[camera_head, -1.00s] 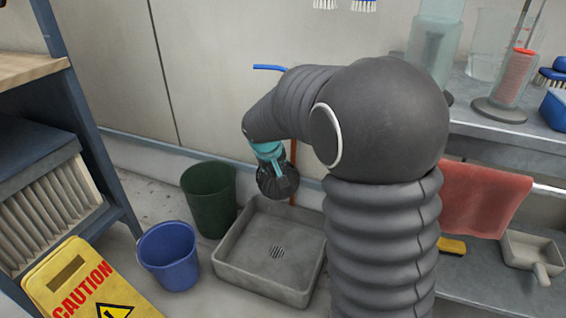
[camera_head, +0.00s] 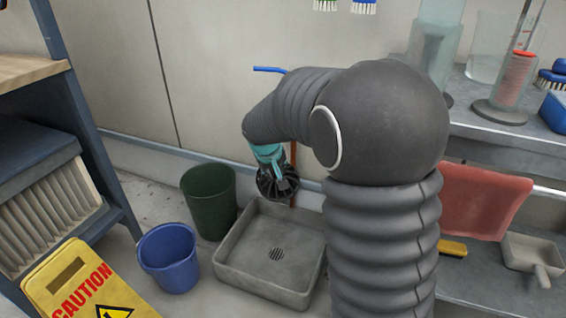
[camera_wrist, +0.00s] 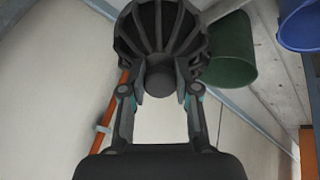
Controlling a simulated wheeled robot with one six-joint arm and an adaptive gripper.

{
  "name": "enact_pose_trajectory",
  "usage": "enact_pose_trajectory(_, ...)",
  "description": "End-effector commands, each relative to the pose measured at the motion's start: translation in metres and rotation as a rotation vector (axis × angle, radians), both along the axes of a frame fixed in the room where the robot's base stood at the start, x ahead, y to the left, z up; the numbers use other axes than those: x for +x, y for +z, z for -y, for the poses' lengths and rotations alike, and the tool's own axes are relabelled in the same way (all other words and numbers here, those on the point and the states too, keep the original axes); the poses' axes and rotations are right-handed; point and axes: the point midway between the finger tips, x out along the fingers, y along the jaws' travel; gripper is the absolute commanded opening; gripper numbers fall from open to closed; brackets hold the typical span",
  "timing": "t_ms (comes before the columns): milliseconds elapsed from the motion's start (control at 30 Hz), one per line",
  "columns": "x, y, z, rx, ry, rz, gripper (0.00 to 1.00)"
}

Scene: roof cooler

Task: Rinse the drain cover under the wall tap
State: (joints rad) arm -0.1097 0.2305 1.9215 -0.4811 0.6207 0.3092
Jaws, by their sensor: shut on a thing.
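The drain cover (camera_head: 276,186) is a black, ribbed, dome-like piece with slots. My gripper (camera_head: 279,171) is shut on it and holds it in the air over the back of the grey floor basin (camera_head: 232,281). In the wrist view, the fingers of my gripper (camera_wrist: 161,88) close on the round stub of the drain cover (camera_wrist: 160,30), with its ribs fanning out beyond. The wall tap shows only as a blue lever (camera_head: 268,69) above my arm and a copper pipe (camera_head: 293,158) below; its spout is hidden behind my arm. I see no water.
A dark green bin (camera_head: 208,205) and a blue bucket (camera_head: 168,262) stand left of the basin. A yellow caution sign (camera_head: 75,285) is at the front left. A metal bench with a red cloth (camera_head: 485,200) is on the right. The basin is empty.

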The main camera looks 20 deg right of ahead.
Motion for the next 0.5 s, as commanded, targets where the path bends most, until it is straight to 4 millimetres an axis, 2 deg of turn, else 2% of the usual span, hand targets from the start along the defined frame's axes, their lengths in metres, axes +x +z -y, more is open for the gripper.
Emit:
enact_pose_trajectory(267, -0.001, 0.002, -0.001, 0.000, 0.000, 0.001, 0.00)
enact_pose_trajectory(500, -0.014, 0.014, -0.008, 0.000, 0.000, 0.001, 0.00)
